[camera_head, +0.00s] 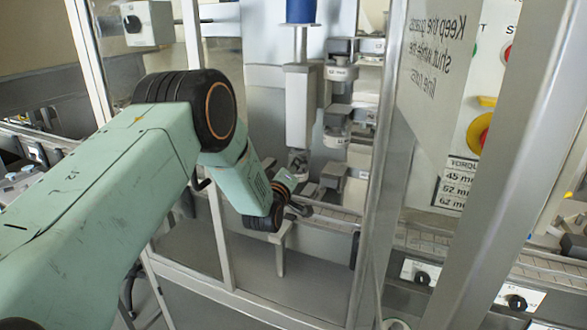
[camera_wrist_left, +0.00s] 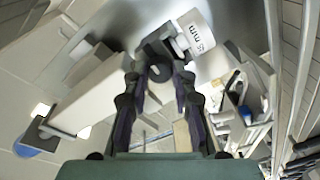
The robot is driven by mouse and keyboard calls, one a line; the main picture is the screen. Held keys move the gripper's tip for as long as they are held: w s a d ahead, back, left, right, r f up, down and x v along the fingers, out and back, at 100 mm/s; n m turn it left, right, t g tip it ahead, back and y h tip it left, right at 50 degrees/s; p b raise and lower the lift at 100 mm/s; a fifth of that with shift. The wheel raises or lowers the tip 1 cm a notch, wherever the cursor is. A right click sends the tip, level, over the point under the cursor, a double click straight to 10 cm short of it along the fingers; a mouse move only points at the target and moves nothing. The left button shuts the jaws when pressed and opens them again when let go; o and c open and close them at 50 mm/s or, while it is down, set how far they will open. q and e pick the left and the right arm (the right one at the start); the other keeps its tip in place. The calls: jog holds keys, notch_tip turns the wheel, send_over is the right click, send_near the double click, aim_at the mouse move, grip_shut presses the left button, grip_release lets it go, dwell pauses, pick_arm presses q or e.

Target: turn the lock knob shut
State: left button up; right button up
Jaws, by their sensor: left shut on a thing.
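My left arm reaches from the left through the open front of the machine. My left gripper (camera_head: 296,193) is small and partly hidden by its own wrist in the head view. In the left wrist view the fingers (camera_wrist_left: 160,77) close on a dark grey piece (camera_wrist_left: 156,52), which looks like the lock knob. My right gripper is not in view.
A pale column with a blue top (camera_head: 300,12) stands above the gripper. Grey labelled heads (camera_head: 340,72) are stacked to its right. A metal door frame (camera_head: 380,150) and a panel with a red and yellow knob (camera_head: 480,132) stand at the right. A conveyor (camera_head: 335,215) runs behind.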

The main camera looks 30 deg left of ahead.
pick_arm(q)
jog(key=shift+f, duration=0.1)
grip_shut()
jog(key=shift+m, duration=0.4)
jog(key=shift+f+m+b, duration=0.15)
jog(key=shift+m+b, duration=0.9)
jog(key=shift+m, duration=7.55)
jog(key=o, duration=1)
grip_release()
jog(key=shift+r, duration=0.2)
